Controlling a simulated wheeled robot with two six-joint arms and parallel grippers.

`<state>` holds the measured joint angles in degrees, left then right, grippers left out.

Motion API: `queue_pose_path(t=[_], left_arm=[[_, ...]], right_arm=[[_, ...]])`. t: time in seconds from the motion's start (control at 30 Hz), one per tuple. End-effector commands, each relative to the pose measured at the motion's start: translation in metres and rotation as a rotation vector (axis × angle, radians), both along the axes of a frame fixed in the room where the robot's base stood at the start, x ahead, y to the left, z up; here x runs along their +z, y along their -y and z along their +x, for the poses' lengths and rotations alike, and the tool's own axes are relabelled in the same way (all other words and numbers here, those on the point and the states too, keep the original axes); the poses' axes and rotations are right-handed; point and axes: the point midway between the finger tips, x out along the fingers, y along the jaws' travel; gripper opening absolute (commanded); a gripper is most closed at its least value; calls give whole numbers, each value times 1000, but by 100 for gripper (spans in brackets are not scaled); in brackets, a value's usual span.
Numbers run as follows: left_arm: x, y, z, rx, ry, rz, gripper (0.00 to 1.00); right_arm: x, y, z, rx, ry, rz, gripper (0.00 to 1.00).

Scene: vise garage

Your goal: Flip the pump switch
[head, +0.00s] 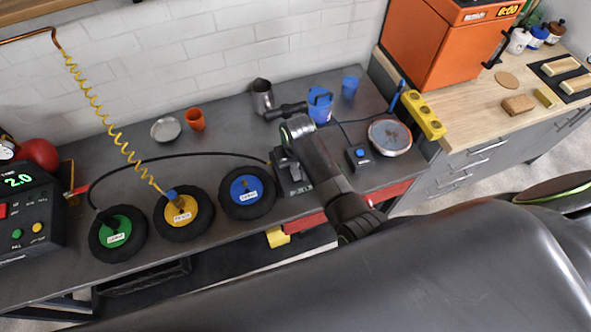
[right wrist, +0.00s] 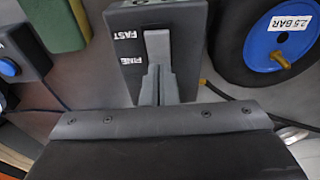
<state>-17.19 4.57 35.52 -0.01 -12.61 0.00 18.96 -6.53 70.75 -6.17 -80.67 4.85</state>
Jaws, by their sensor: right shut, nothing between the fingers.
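The pump is a dark box (right wrist: 122,75) marked FAST and FINE in the right wrist view. Its grey switch lever (right wrist: 158,47) stands beside the two labels. My right gripper (right wrist: 158,82) is shut and empty, with its fingertips at the FINE end of the lever. I cannot tell whether they touch it or which way it is set. In the head view the pump box (head: 297,188) sits on the bench, partly hidden by my right arm, which also covers most of my right gripper (head: 285,157). My left gripper is not in view.
A wheel with a blue hub (head: 246,189) lies left of the pump, with yellow (head: 178,212) and green (head: 115,231) ones farther left. A small box with a blue button (head: 361,155) is on the right. A black hose (head: 180,156) arches across the dark bench (head: 140,165).

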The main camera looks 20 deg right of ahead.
Motion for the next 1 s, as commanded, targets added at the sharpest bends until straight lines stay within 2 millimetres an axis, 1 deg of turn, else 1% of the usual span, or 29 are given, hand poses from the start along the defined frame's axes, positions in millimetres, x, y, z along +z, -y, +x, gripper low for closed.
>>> queue_pose_path(t=[0.03, 0.13, 0.2, 0.7, 1.0], left_arm=[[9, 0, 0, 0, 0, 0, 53], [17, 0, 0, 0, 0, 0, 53], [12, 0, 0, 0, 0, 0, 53], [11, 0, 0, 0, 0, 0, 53], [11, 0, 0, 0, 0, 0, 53]], right_arm=[[9, 0, 0, 0, 0, 0, 0], [16, 0, 0, 0, 0, 0, 0], [18, 0, 1, 0, 2, 0, 0], [55, 0, 1, 0, 2, 0, 0], [58, 0, 0, 0, 1, 0, 0]])
